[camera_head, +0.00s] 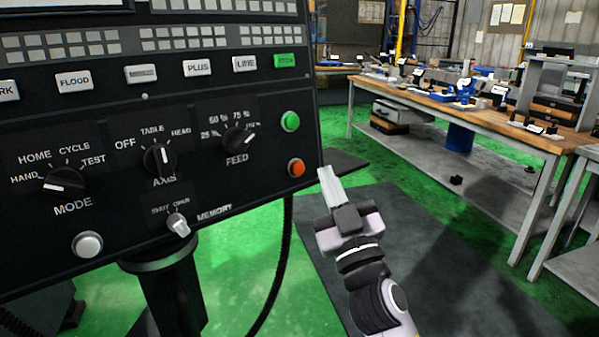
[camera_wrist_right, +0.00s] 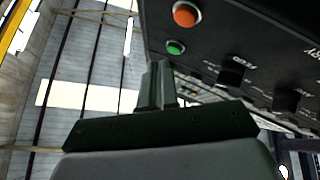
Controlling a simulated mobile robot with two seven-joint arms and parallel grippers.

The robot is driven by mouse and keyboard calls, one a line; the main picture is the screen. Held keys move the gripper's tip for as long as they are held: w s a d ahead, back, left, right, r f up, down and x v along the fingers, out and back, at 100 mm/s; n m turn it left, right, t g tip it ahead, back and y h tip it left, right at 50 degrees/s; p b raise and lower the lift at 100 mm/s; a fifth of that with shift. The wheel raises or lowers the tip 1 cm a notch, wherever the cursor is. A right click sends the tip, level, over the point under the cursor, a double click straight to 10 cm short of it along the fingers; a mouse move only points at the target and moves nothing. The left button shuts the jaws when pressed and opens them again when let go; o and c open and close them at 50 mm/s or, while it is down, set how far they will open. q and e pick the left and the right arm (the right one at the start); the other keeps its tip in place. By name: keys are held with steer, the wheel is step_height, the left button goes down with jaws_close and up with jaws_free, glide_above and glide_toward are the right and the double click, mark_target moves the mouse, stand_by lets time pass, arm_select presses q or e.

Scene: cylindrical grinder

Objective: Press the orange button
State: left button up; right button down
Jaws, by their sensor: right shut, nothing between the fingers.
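The orange button (camera_head: 296,168) is a round knob at the lower right edge of the black control panel (camera_head: 130,110). The green button (camera_head: 290,121) sits just above it. In the right wrist view the orange button (camera_wrist_right: 186,14) is at the top and the green button (camera_wrist_right: 175,47) below it. My right gripper (camera_head: 327,178) is shut and empty, to the right of the orange button in the head view. Its fingertips (camera_wrist_right: 158,68) show close to the green button in the wrist view; a gap to the panel cannot be judged. My left gripper is not in view.
The panel also carries a FEED knob (camera_head: 238,138), an AXIS knob (camera_head: 160,158), a MODE knob (camera_head: 64,182) and a white button (camera_head: 87,244). A workbench (camera_head: 480,115) with tools stands at the back right. The floor mat (camera_head: 430,250) beside the panel is mostly clear.

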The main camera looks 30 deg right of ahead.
mark_target(297, 169)
steer(key=shift+w+a+f+b, duration=0.15)
steer(key=shift+w+f+b, duration=0.1)
steer(key=shift+w, duration=0.7)
steer(key=shift+w+a+f+b, duration=0.15)
steer(key=shift+w+b, duration=0.1)
steer(key=shift+w, duration=0.7)
steer(key=shift+w, duration=0.1)
stand_by(0.5)
steer(key=shift+w, duration=0.3)
steer(key=shift+w+a+f+b, duration=0.1)
steer(key=shift+w+b, duration=0.3)
stand_by(0.6)
steer(key=shift+s, duration=0.1)
steer(key=shift+s+p, duration=0.3)
steer(key=shift+s, duration=0.4)
